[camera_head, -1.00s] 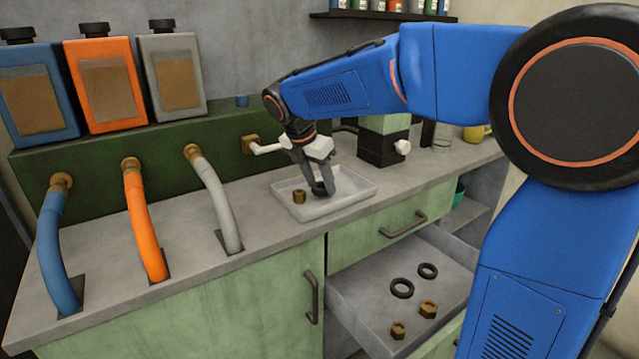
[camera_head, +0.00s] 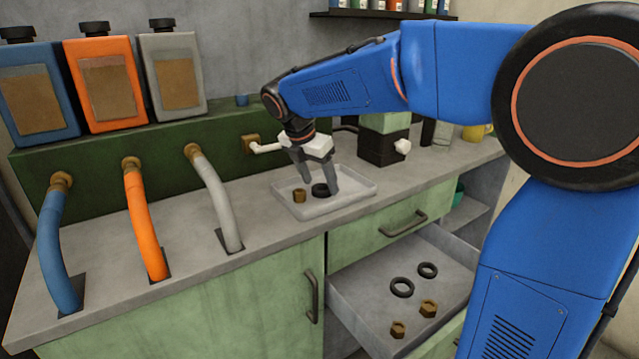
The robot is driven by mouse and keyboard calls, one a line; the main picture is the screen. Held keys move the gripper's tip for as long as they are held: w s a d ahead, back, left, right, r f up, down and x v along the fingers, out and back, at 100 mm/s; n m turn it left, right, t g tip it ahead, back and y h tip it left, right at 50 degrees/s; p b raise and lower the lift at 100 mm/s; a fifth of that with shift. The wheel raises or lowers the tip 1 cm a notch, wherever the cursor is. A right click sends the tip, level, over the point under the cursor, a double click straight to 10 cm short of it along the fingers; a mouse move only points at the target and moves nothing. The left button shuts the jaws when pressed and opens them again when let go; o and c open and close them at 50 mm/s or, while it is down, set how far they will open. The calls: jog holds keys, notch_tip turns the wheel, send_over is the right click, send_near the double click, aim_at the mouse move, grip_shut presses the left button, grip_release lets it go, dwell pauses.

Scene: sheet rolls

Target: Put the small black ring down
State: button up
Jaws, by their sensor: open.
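The small black ring (camera_head: 320,190) lies in the light grey tray (camera_head: 352,203) on the counter. My gripper (camera_head: 321,188) is open above the tray, with one finger on each side of the ring. I cannot tell whether a finger still touches it. A brass nut (camera_head: 299,195) sits in the tray to the left of the ring.
An open drawer (camera_head: 365,315) below holds two black rings (camera_head: 402,287) and two brass nuts (camera_head: 428,309). A white tap (camera_head: 267,148) is left of my gripper. A black and green device (camera_head: 382,147) stands behind the tray.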

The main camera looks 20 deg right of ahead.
jog(key=v, duration=1.1)
jog(key=s+d+f+m+y, duration=0.1)
jog(key=s+d+f+m, duration=0.2)
jog(key=s+d+m, duration=0.4)
jog(key=s+d+f+m+y, duration=0.1)
jog(key=s+d+f+m, duration=0.2)
jog(key=s, duration=0.5)
jog(key=s+d+f+m+t+y, duration=0.1)
jog(key=s+d+f+m+t, duration=0.1)
jog(key=s+f+m, duration=1.1)
jog(key=shift+s+f+m+y, duration=0.2)
jog(key=shift+s+m+y, duration=0.1)
jog(key=shift+s+m, duration=0.8)
jog(key=shift+s+d, duration=0.1)
